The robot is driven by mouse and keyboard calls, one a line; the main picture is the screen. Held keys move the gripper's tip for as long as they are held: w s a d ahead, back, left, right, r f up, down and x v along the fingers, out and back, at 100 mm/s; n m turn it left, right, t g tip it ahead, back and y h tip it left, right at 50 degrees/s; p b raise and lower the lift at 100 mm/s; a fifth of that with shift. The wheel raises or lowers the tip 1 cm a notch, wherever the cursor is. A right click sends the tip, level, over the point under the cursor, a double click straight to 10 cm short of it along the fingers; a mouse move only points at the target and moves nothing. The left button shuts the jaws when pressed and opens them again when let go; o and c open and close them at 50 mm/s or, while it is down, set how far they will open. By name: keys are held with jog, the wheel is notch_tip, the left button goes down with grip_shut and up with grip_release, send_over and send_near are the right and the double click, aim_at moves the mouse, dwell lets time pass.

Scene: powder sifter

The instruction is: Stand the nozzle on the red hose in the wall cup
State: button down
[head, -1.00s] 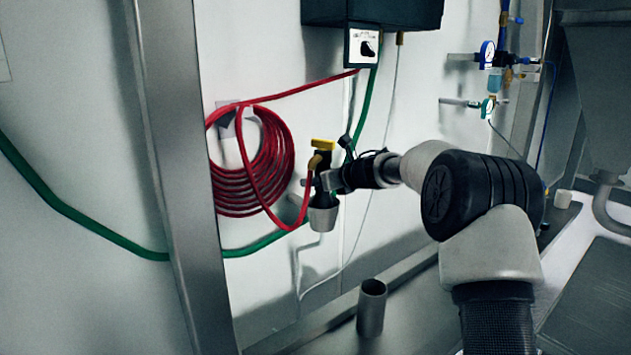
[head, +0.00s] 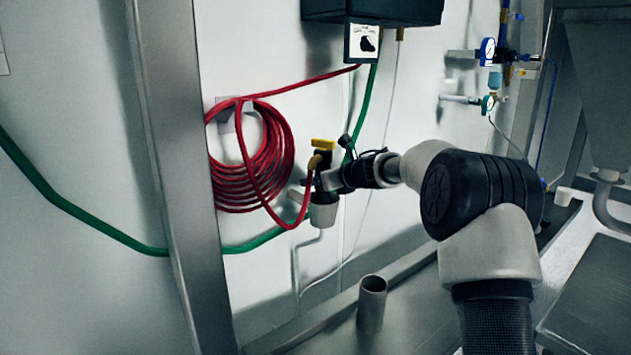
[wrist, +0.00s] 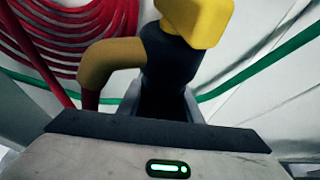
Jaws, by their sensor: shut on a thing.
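The nozzle (head: 321,160) has a yellow top, a brass elbow and a black body, and is joined to the red hose (head: 285,165). It is upright in the head view. My gripper (head: 328,180) is shut on its black body from the right. The wrist view shows the nozzle (wrist: 175,55) between the fingers of my gripper (wrist: 162,105). The pale grey tapered wall cup (head: 323,214) is directly under the nozzle. The lower body meets the cup's rim in the picture; how deep it sits inside is hidden.
The red hose hangs coiled on a wall holder left of the nozzle. A green hose (head: 95,220) runs along the wall behind. A steel post (head: 175,180) stands at left. An open metal tube (head: 372,305) stands below on the ledge. A dark box (head: 375,10) is above.

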jog(key=shift+f+b, duration=0.3)
jog(key=shift+b, duration=0.05)
jog(key=c, duration=1.4)
grip_release()
jog(key=shift+o, duration=1)
jog(key=shift+s+f, duration=0.1)
jog(key=v, duration=1.7)
jog(key=shift+s, duration=0.1)
